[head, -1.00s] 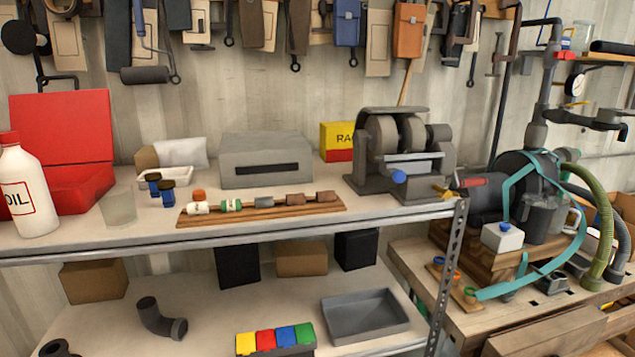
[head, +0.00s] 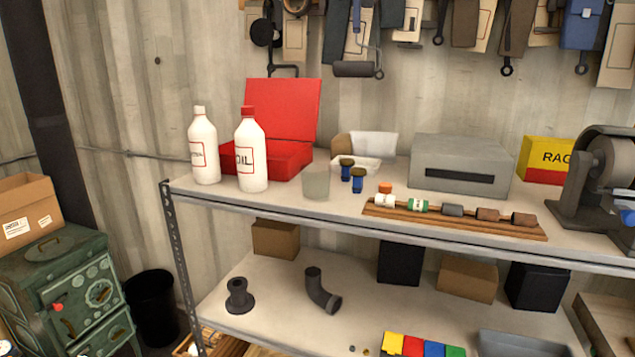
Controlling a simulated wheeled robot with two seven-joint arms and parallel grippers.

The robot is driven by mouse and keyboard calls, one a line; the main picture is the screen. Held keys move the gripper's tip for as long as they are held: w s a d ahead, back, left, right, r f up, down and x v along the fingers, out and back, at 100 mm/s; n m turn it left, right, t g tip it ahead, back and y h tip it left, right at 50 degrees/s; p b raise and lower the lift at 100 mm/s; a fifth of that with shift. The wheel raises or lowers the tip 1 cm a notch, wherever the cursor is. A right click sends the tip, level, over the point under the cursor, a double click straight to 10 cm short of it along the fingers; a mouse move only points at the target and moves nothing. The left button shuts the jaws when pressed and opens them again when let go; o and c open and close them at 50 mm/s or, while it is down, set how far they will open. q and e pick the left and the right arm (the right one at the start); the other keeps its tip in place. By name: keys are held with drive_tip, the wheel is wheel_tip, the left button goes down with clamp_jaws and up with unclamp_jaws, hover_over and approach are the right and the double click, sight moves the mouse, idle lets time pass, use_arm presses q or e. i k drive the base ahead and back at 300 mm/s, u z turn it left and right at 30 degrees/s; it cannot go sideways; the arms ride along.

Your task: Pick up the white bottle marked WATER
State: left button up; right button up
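Two white bottles stand upright at the left end of the upper shelf. The left one (head: 205,165) has a white cap and a red-framed label whose word is too small to read surely. The right one (head: 252,172) has a red cap and a label that reads OIL. The OIL bottle is slightly nearer the front, with a narrow gap between the two. Neither of my grippers is in view.
An open red case (head: 290,160) stands behind the OIL bottle. A wooden rack (head: 450,216) holds several small pieces. The shelf's left post (head: 175,240) rises beside the bottles. A green stove (head: 75,290) stands lower left.

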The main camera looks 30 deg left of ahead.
sight(201, 134)
drive_tip(key=u, duration=3.3)
drive_tip(key=i, duration=2.35)
drive_tip(key=z, duration=2.4)
drive_tip(key=i, duration=0.25)
